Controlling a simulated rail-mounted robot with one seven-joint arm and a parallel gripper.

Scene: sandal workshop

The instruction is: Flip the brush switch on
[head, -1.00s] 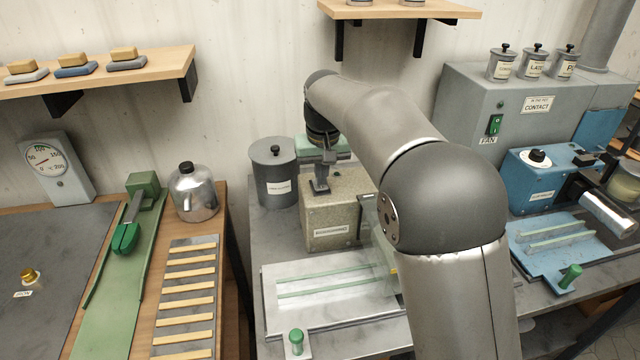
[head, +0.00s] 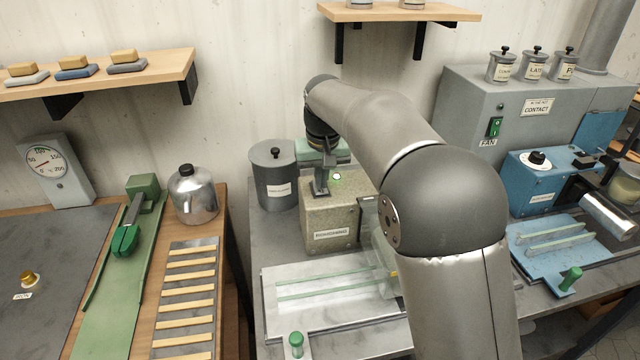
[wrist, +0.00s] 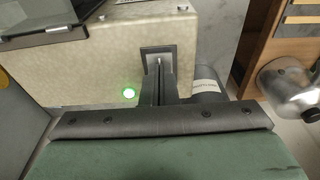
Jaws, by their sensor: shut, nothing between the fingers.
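The beige speckled machine box (head: 332,218) with a label on its front stands on the middle bench. A round green lamp glows on its top (head: 337,176); it also shows lit in the wrist view (wrist: 129,93). The switch, with a dark square plate (wrist: 148,52), is on the same face of the box, beside the lamp. My gripper (head: 320,191) is shut and empty, pointing down at the top of the box. In the wrist view its fingertips (wrist: 160,68) are at the switch plate and cover part of it. The lever's position is mostly hidden.
A grey lidded canister (head: 275,180) stands close left of the box. A pale tray with green rails (head: 285,318) lies in front. The blue machine (head: 540,190) and grey fan cabinet (head: 470,105) are at right. A shelf (head: 440,11) hangs above my arm.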

